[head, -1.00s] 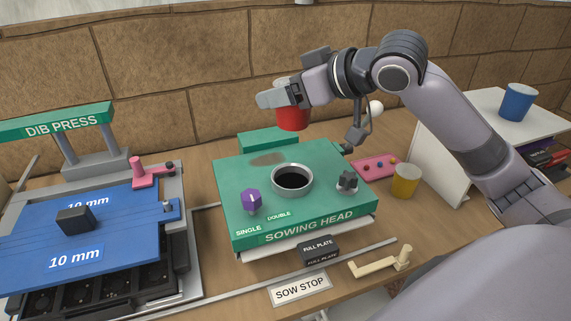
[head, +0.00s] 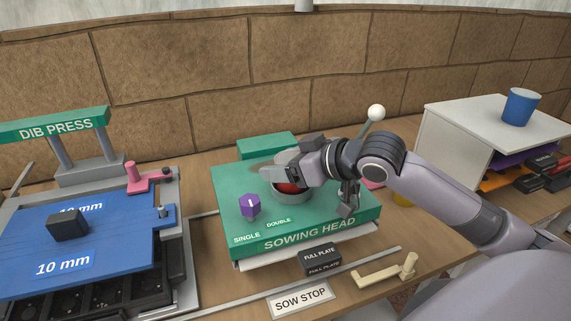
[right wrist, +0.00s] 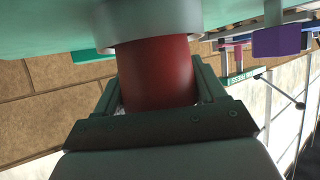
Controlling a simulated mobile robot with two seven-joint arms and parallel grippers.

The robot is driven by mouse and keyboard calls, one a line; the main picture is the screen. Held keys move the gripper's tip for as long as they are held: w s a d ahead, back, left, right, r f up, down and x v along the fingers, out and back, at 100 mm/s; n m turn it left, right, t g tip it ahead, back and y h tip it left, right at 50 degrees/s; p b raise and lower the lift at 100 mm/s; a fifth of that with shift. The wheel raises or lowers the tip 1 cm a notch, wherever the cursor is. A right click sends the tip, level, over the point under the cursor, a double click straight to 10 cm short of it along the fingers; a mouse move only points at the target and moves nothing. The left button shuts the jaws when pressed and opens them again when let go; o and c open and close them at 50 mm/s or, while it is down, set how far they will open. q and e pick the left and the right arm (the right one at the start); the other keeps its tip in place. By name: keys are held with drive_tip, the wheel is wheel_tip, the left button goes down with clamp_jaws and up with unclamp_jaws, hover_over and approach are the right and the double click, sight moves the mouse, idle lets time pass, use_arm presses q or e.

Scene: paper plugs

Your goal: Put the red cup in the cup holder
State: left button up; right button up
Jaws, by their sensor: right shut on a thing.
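The red cup (head: 291,188) is at the round grey ring holder (head: 292,197) on top of the green sowing head. In the right wrist view the red cup (right wrist: 155,70) stands between my fingers, and its far end is inside the pale ring (right wrist: 155,20). How deep it sits is hidden. My right gripper (head: 284,172) is shut on the cup, just above the ring, and covers most of it in the head view. My left gripper is not in view.
The green sowing head (head: 350,218) has a purple knob (head: 250,205) left of the ring. A blue cup (head: 519,106) stands on a white shelf (head: 465,115) at right. The blue dib press (head: 110,230) is at left.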

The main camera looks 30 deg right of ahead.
drive_tip(key=o, duration=1)
drive_tip(key=shift+f, duration=0.1)
drive_tip(key=shift+o, duration=0.2)
drive_tip(key=shift+r, duration=0.2)
drive_tip(key=v, duration=0.5)
drive_tip(key=shift+s+d, duration=0.15)
drive_tip(key=shift+s, duration=0.2)
drive_tip(key=v, duration=0.6)
